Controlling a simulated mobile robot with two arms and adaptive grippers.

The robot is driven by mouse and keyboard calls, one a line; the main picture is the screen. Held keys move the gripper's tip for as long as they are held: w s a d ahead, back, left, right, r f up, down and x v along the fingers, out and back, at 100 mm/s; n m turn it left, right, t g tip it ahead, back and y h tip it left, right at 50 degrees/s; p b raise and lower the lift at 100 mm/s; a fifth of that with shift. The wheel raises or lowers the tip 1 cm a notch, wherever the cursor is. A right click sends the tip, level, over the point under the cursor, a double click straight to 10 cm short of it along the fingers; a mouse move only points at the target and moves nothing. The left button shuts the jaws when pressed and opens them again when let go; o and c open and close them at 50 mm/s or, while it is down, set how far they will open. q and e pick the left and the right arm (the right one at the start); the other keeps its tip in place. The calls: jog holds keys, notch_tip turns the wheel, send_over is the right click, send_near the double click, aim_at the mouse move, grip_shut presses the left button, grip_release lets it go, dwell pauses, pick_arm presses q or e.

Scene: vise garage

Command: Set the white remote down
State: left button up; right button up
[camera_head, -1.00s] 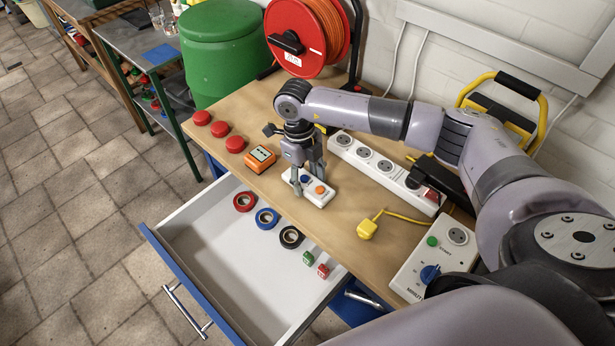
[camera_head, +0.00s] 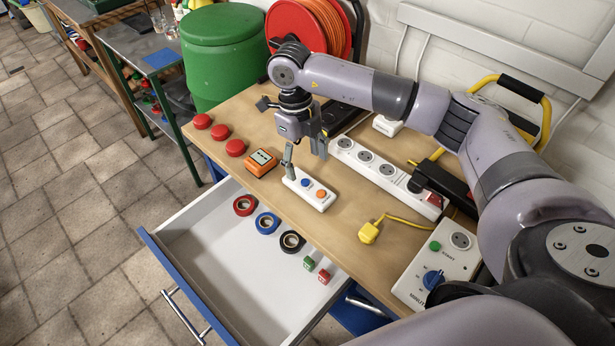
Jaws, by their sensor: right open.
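The white remote (camera_head: 318,199) with a blue and an orange button lies flat on the wooden worktop (camera_head: 338,248), close to its front edge above the open drawer. My right gripper (camera_head: 306,160) is open and empty above and slightly behind the remote's far left end. Its fingers point down and one fingertip overlaps that end in the picture; I cannot tell whether it touches. My left gripper is not in view.
A white power strip (camera_head: 366,160) lies behind the remote, and an orange device (camera_head: 260,161) stands to its left. A yellow plug (camera_head: 369,233) and a control box (camera_head: 437,265) are at right. The open drawer (camera_head: 205,262) holds tape rolls and small blocks.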

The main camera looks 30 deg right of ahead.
jog(key=r, duration=0.5)
jog(key=shift+w+a+b, duration=0.1)
jog(key=shift+w+b, duration=0.2)
jog(key=shift+f, duration=0.1)
